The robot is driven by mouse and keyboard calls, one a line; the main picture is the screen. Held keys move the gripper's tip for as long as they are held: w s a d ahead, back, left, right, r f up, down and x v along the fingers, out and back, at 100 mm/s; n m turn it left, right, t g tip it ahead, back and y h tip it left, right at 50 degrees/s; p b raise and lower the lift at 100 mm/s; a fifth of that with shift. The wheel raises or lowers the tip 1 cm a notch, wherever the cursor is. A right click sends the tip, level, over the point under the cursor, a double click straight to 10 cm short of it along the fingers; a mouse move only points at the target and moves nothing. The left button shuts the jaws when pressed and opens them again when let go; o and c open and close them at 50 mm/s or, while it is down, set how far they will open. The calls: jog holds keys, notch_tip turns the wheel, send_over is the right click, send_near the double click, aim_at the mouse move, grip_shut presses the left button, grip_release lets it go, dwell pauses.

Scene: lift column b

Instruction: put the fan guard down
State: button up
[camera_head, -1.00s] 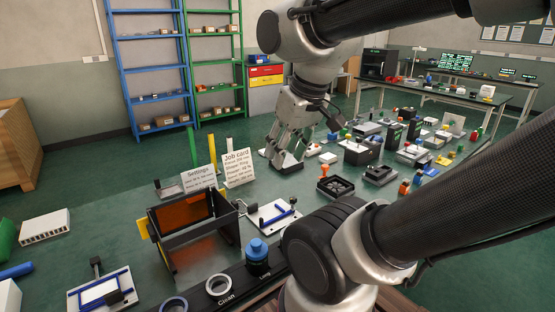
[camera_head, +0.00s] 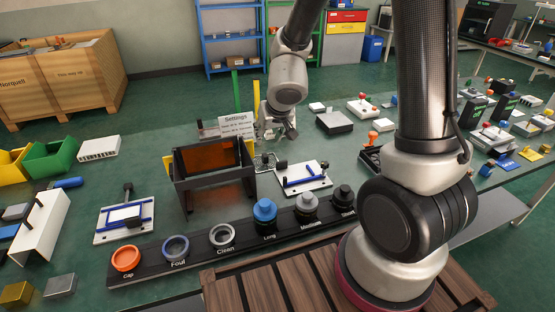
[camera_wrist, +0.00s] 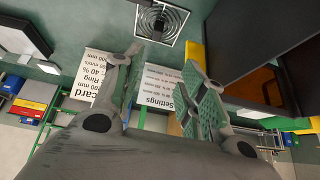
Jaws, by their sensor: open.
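A square metal piece with concentric rings over a dark middle, which looks like the fan guard (camera_wrist: 160,22), lies on the green bench top at the top of the wrist view. In the head view my gripper (camera_head: 272,124) hangs low over the bench, behind the dark orange-windowed box and beside the Settings card (camera_head: 237,125).
The dark box (camera_head: 212,172) stands close to my gripper; it also shows in the wrist view (camera_wrist: 270,45). A black strip (camera_head: 190,258) holds rings and knobs in front. A blue-lined fixture (camera_head: 303,178) stands right of the box. Bench left of the box holds another fixture (camera_head: 125,218).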

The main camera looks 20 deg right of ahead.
aim_at(265, 155)
jog(key=shift+s+d+f+x, duration=0.15)
jog(key=shift+s+x, duration=0.05)
jog(key=shift+x, duration=2)
jog(key=shift+s+d+f+x, duration=0.15)
jog(key=shift+s+d+x, duration=0.1)
jog(key=shift+x, duration=1.95)
jog(key=shift+s+d+f+x, duration=0.1)
jog(key=shift+s+x, duration=0.1)
jog(key=shift+x, duration=2)
jog(key=shift+c, duration=0.2)
grip_shut()
